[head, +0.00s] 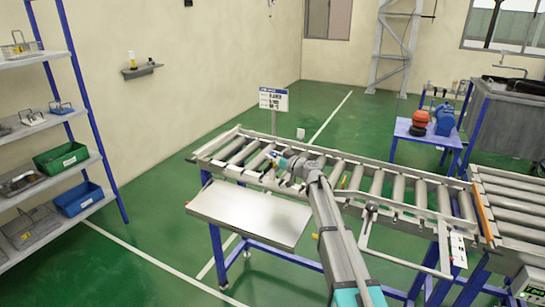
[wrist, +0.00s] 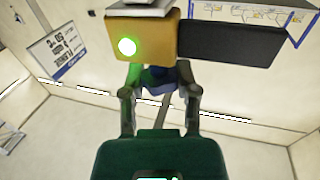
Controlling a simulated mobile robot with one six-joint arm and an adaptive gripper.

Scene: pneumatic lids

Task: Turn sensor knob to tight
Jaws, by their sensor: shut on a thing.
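In the wrist view, a yellow sensor body (wrist: 140,45) with a lit green lamp (wrist: 127,46) is just beyond my fingers. A blue knob (wrist: 158,80) sits below it, between the fingertips of my gripper (wrist: 162,76). My gripper is shut on this knob, and the fingers partly hide it. I cannot read any tight or loose mark on it.
The roller conveyor (head: 400,186) runs left to right under my arm. A bare metal shelf (head: 250,213) juts out on its near side. A dark block (wrist: 228,43) is beside the yellow body. A sign (head: 273,99) stands behind the conveyor. Storage shelves (head: 40,127) stand at left.

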